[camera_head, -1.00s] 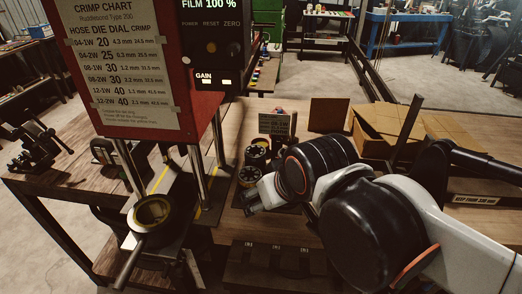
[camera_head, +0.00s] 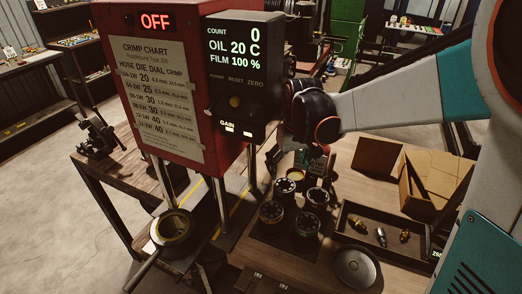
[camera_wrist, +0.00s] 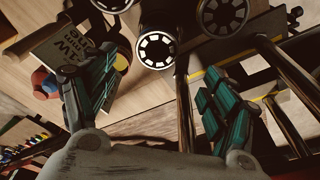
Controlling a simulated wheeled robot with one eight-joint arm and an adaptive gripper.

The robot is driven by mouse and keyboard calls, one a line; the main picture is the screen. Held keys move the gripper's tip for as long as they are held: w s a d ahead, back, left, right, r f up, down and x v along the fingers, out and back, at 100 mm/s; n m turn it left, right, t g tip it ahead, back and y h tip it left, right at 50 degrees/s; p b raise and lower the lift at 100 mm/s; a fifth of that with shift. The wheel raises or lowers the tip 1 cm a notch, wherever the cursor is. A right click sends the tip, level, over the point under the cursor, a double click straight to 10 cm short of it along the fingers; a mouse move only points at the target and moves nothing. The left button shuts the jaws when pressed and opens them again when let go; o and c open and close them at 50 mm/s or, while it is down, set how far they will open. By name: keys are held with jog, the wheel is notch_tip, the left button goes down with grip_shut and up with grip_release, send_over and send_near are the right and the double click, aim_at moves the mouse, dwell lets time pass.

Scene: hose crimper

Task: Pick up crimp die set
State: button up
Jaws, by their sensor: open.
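Several round dark crimp die sets with slotted ring faces stand grouped on the bench in the head view, among them a front-left one (camera_head: 270,212), a front-right one (camera_head: 306,224), a right one (camera_head: 316,196) and a back-left one (camera_head: 285,187). My gripper (camera_head: 296,160) is just behind and above the group, pointing down. In the wrist view my gripper (camera_wrist: 160,105) has its teal-padded fingers wide apart with nothing between them. A die set (camera_wrist: 156,48) shows beyond the fingers near the top middle, with another (camera_wrist: 222,14) to its right. Which die is meant cannot be told.
The red crimper (camera_head: 165,90) stands left of the dies, with metal posts and a round die head (camera_head: 174,228) below. A tray (camera_head: 350,222) of brass fittings, a round metal dish (camera_head: 356,266) and a cardboard box (camera_head: 435,185) lie to the right.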

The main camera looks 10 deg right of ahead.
aim_at(283, 192)
jog(key=w+f+b, duration=0.1)
jog(key=f, duration=0.4)
jog(key=w+f+b, duration=0.1)
jog(key=f, duration=0.4)
jog(key=w+f, duration=0.1)
jog(key=f, duration=0.4)
jog(key=shift+b, duration=0.4)
jog(key=shift+c, duration=0.3)
jog(key=c, duration=1.6)
jog(key=shift+o, duration=0.2)
jog(key=shift+r, duration=0.15)
